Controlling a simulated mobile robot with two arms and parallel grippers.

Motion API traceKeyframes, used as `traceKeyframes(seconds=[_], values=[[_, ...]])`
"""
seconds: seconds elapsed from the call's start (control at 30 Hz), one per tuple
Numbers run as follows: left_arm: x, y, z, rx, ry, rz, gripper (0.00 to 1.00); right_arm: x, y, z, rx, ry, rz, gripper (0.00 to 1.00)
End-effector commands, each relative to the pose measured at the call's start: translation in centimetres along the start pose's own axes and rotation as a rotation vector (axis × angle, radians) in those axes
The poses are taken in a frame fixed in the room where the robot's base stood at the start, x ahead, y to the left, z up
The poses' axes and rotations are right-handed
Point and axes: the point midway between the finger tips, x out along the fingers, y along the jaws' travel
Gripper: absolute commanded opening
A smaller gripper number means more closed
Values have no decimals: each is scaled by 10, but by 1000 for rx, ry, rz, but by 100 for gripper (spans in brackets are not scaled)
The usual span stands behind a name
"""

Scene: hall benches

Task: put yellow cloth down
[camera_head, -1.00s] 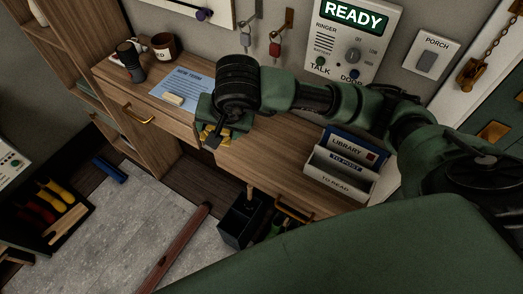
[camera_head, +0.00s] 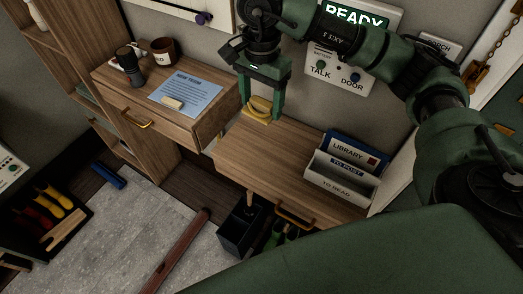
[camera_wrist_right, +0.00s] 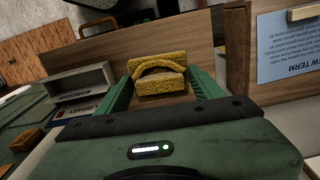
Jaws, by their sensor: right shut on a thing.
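The yellow cloth (camera_head: 259,108) is a small folded piece at the back of the lower wooden desk top, close to the wall. My right gripper (camera_head: 263,103) points down over it and is shut on the cloth. In the right wrist view the folded yellow cloth (camera_wrist_right: 158,75) sits between the two green fingers (camera_wrist_right: 160,88). In the head view its lower part appears at the desk surface, but I cannot tell whether it bears on it. My left gripper is not in view.
A letter rack (camera_head: 343,170) stands on the right of the desk top (camera_head: 262,150). The raised left section holds a blue sheet (camera_head: 187,93), a mug (camera_head: 163,50) and a dark torch-like item (camera_head: 130,63). The middle of the lower top is clear. A black bin (camera_head: 238,228) is below.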

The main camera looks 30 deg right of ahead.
Motion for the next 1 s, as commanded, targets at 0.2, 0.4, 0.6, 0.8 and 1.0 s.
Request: traceKeyframes(seconds=[0.2,0.4,0.6,0.8,1.0], values=[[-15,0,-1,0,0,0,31,56,2,1,-1,-4,9,8],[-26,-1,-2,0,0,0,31,108,2,1,0,-2,7,8],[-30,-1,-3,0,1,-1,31,139,1,1,-1,-1,2,8],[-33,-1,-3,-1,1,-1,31,154,1,1,0,-1,3,8],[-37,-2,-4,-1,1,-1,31,181,1,1,-2,-1,3,8]])
